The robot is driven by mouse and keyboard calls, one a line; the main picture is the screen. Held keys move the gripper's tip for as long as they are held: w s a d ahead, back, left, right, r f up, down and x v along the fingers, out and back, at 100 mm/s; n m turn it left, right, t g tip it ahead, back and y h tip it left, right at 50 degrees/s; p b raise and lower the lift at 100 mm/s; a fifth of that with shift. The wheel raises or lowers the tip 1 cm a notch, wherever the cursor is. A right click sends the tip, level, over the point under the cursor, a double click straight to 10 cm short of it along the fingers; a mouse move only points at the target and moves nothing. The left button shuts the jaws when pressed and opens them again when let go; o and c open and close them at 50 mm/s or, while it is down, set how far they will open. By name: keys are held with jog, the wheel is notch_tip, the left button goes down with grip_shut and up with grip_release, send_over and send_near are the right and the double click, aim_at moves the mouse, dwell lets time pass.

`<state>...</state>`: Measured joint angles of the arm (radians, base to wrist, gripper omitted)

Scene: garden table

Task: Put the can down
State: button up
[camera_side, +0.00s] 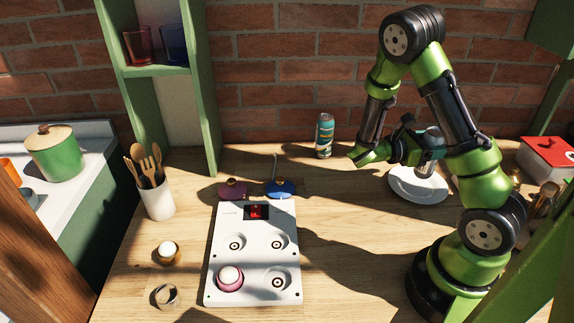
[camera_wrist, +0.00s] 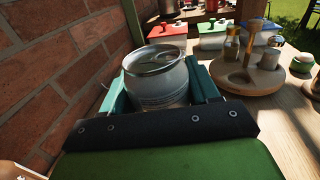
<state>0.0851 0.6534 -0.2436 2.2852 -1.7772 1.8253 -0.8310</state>
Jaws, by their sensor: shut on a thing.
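A silver-grey can (camera_wrist: 160,82) stands upright between the teal fingers of my gripper (camera_wrist: 162,88) in the wrist view, its round lid facing up. The fingers are shut on its two sides. In the side view the can (camera_side: 432,142) is partly covered by my gripper (camera_side: 425,153). It appears above or just behind a white plate (camera_side: 418,190). I cannot tell whether its base is touching anything; the base is hidden.
A teal can-like container (camera_side: 324,136) stands by the brick wall, left of my gripper. A white panel (camera_side: 254,240) lies at front centre. A red-topped box (camera_side: 548,155) is at right. A wooden tray (camera_wrist: 248,82) with bottles stands beyond the held can. Bare tabletop lies right of the panel.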

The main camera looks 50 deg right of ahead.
jog(key=shift+f, duration=2.3)
jog(key=shift+f, duration=0.15)
jog(key=o, duration=1.2)
jog(key=shift+o, duration=0.2)
